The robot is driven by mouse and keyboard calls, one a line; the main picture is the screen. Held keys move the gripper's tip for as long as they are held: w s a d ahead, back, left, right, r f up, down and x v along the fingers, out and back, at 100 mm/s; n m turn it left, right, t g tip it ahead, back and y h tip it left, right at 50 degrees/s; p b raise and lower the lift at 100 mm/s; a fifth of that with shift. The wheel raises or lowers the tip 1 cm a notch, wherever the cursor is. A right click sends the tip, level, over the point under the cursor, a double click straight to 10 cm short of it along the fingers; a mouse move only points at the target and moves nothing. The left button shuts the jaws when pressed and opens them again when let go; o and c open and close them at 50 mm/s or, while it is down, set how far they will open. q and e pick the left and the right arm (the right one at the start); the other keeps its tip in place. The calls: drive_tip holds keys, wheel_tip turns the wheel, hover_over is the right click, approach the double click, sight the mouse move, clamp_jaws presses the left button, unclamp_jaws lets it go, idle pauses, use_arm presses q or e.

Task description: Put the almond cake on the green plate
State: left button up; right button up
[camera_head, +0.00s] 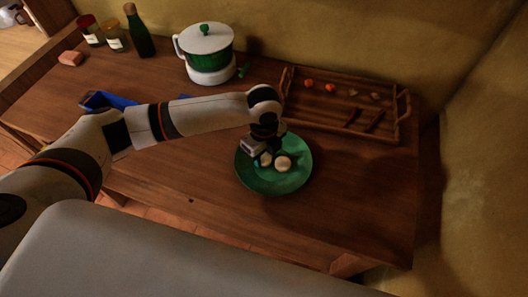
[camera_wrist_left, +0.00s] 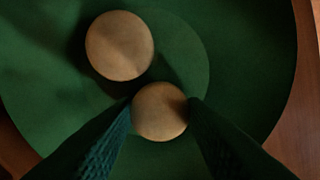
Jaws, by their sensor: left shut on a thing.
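The green plate (camera_head: 273,184) lies on the wooden table. Two round, pale tan cakes are over it. One cake (camera_head: 283,163) rests on the plate, clear of the fingers; it also shows in the left wrist view (camera_wrist_left: 119,46). My left gripper (camera_head: 263,156) points down over the plate and is shut on the other cake (camera_head: 266,160), seen between the fingers in the left wrist view (camera_wrist_left: 160,112). I cannot tell whether the held cake touches the plate, nor which cake is the almond one. My right gripper is not in view.
A wooden tray (camera_head: 338,127) with several small food items stands behind the plate. A green and white pot (camera_head: 208,62) is at the back, with a dark green bottle (camera_head: 139,33) and two jars left of it. A blue object (camera_head: 97,101) lies behind my arm. The table's right front is clear.

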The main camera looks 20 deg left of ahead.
sight(264, 157)
use_arm(q)
drive_tip(key=o, duration=0.9)
drive_tip(key=shift+f, duration=0.1)
drive_tip(key=shift+o, duration=0.2)
wheel_tip(264, 157, up, 12)
drive_tip(key=b, duration=0.1)
drive_tip(key=shift+r, duration=0.2)
